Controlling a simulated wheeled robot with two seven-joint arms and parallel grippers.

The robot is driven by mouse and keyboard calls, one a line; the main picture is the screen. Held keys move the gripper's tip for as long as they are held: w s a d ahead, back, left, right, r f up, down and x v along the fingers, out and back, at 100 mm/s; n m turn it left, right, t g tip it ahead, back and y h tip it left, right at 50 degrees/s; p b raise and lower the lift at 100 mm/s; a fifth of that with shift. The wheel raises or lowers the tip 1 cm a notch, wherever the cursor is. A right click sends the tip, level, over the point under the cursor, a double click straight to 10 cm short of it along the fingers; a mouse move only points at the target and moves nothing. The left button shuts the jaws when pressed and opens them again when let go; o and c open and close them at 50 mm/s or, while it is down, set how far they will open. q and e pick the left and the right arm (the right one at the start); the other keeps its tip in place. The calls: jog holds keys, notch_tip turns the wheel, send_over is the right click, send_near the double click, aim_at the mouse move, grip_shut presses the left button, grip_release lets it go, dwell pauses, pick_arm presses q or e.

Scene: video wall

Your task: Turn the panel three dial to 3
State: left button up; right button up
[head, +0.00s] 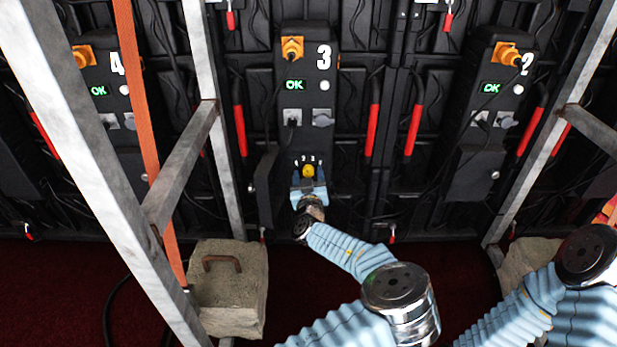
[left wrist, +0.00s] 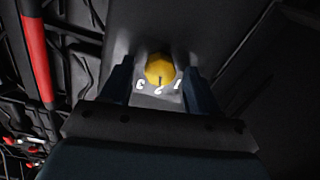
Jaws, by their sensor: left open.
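The panel three box (head: 307,75) stands upright in the middle, marked with a white 3 and a green OK display. Its small yellow dial (head: 308,171) is low on the box, with white numerals above it. In the left wrist view the dial (left wrist: 160,70) has a dark mark on the side towards the 2, between the 3 and the 1. My left gripper (head: 309,184) is open at the dial. Its dark fingers show on both sides of the dial in the left wrist view (left wrist: 160,88); I cannot tell whether they touch it. My right gripper is not in view.
An open black cover (head: 265,186) hangs left of the dial. Similar boxes four (head: 100,80) and two (head: 490,100) stand either side. Grey metal struts (head: 80,160) cross the left side. A concrete block (head: 228,290) sits on the dark red floor.

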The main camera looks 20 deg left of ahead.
pick_arm(q)
jog(key=shift+c, duration=0.4)
jog(key=c, duration=1)
jog(key=shift+o, duration=0.2)
jog(key=m+b, duration=0.2)
jog(key=m, duration=0.1)
jog(key=shift+f, duration=0.15)
jog(key=shift+d+m+b, duration=0.1)
jog(key=shift+m+b, duration=1)
jog(key=shift+m, duration=1.3)
jog(key=o, duration=1)
